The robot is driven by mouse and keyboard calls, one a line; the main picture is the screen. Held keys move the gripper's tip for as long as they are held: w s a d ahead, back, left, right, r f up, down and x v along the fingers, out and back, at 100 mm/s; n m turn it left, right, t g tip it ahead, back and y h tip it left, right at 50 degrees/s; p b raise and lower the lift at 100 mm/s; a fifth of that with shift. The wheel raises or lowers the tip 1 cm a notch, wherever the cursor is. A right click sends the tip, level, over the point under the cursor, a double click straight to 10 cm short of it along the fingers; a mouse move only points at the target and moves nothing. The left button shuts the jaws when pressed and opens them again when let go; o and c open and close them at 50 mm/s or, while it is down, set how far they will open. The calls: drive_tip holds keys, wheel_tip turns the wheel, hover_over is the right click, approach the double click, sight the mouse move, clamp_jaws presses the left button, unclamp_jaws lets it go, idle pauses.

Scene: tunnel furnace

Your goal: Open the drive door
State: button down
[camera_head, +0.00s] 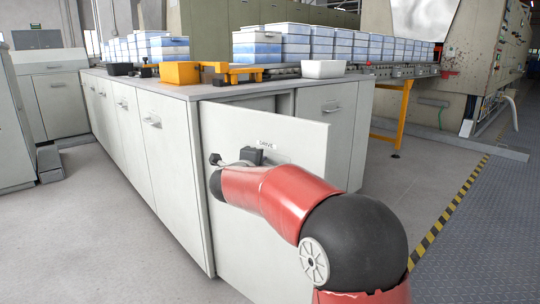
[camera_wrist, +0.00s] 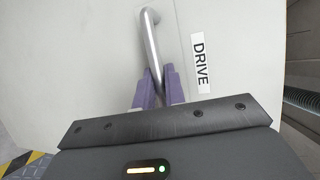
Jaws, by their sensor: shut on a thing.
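The drive door (camera_head: 300,150) is a light grey cabinet door, standing partly open and swung out from the cabinet front, with a dark gap behind its upper edge. Its label reads "DRIVE" and shows in the wrist view (camera_wrist: 201,60). The door's metal bar handle (camera_wrist: 151,40) runs down between the purple fingertips of my gripper (camera_wrist: 158,88). My gripper is shut on the handle. In the head view my red and black arm hides the lower middle of the door and part of the gripper.
Open floor (camera_head: 440,175) lies to the right, with a yellow-black stripe (camera_head: 455,205).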

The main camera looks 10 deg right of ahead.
drive_tip(key=shift+s+a+h, duration=0.3)
drive_tip(key=shift+a, duration=0.3)
drive_tip(key=c, duration=1.8)
unclamp_jaws()
drive_tip(key=shift+o, duration=0.2)
drive_tip(key=v, duration=0.7)
drive_tip(key=shift+s+a, duration=0.2)
drive_tip(key=shift+s, duration=0.1)
drive_tip(key=shift+r, duration=0.25)
